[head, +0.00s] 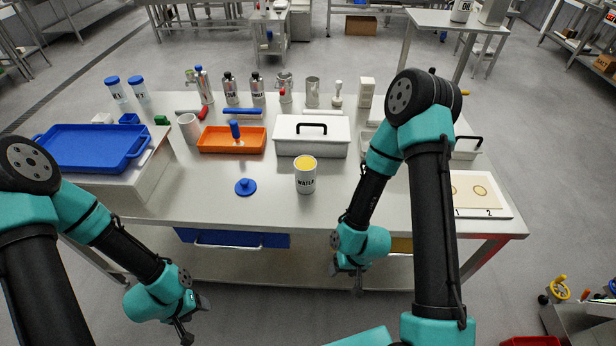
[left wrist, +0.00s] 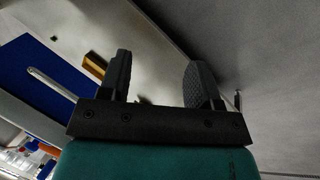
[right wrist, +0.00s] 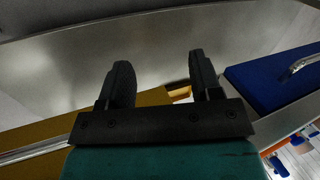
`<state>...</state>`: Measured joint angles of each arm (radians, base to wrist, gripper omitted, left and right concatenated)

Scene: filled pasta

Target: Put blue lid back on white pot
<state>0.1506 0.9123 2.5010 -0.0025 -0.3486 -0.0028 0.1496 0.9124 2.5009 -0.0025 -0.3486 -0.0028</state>
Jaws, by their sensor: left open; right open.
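The white pot (head: 306,178), labelled "WATER", stands upright near the table's front middle. Its top is uncovered and shows yellow contents. The blue lid (head: 245,187) lies flat on the table to the left of the pot, knob up and apart from it. My left gripper (head: 192,322) is open and empty, low in front of the table; its fingers also show in the left wrist view (left wrist: 158,82). My right gripper (head: 347,270) is open and empty below the table's front edge; its fingers also show in the right wrist view (right wrist: 160,82).
An orange tray (head: 215,146) and a white box with a black handle (head: 311,149) stand behind the lid and pot. A blue tray (head: 75,163) is at left. A board (head: 480,207) lies at right. The tabletop around the lid is clear.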

